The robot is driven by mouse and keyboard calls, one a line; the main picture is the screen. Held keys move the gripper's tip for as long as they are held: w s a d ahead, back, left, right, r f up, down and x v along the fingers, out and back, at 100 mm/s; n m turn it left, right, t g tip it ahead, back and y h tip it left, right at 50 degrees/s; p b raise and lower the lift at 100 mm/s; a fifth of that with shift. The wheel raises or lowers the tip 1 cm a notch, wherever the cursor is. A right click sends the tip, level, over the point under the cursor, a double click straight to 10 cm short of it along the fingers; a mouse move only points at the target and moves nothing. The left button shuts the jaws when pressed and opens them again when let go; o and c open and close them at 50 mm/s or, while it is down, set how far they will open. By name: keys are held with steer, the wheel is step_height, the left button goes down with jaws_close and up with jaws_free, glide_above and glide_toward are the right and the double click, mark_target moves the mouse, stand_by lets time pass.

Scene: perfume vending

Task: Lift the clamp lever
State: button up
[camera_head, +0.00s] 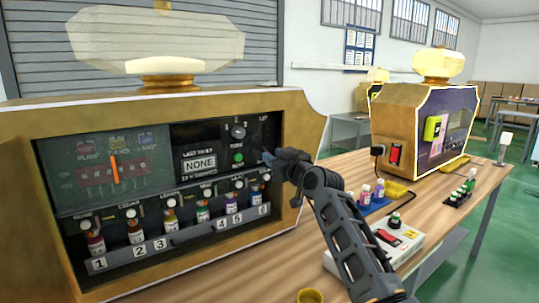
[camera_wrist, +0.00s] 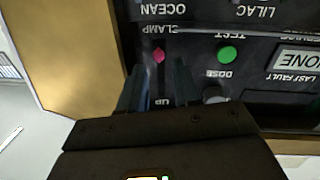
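The clamp lever (camera_wrist: 158,56) shows in the wrist view as a small pink-red knob in a dark vertical slot. The slot runs between the words CLAMP and UP, which appear upside down. My gripper (camera_wrist: 158,78) is open, with one finger on each side of the slot. The knob sits between the fingers, just past the tips, and I see no contact. In the head view my gripper (camera_head: 269,158) is at the right edge of the gold machine's (camera_head: 305,115) black panel and hides the lever.
Beside the slot are a green TEST button (camera_wrist: 228,54) and a grey DOSE knob (camera_wrist: 213,94). A row of small bottles stands in the numbered rack (camera_head: 188,237) below. A white box with a red switch (camera_head: 388,237) and a second machine (camera_head: 401,125) stand on the wooden table to the right.

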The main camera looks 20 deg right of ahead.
mark_target(263, 148)
steer(key=shift+x, duration=1.75)
jaws_close()
